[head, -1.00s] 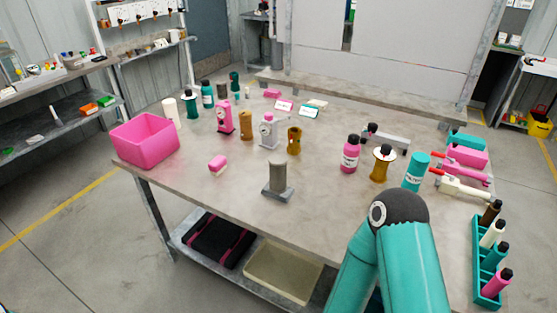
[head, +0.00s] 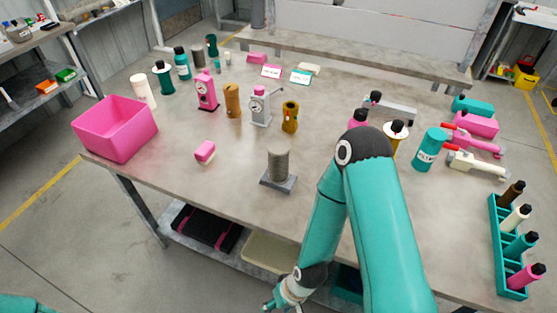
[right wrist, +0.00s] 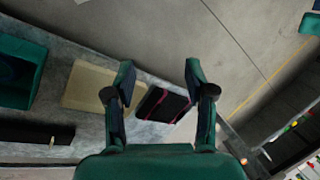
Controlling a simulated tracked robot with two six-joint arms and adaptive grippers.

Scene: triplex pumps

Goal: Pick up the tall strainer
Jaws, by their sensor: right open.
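No label marks the tall strainer, and I cannot tell for sure which thing it is. A grey ribbed cylinder (head: 278,163) stands upright on a flat grey base near the table's front middle. A plain brown cylinder (head: 233,100), a white cylinder (head: 143,91) and a dark grey cylinder (head: 198,56) also stand upright farther back. My right gripper (right wrist: 158,78) is open and empty in the right wrist view, facing the lower shelf and floor. In the head view it is low at the bottom edge, in front of the table. My left gripper is out of view.
A pink bin (head: 115,128) stands at the table's left. A teal rack of bottles (head: 507,260) stands at the right. On the lower shelf are a black mat (right wrist: 163,104) and a beige tray (right wrist: 90,88).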

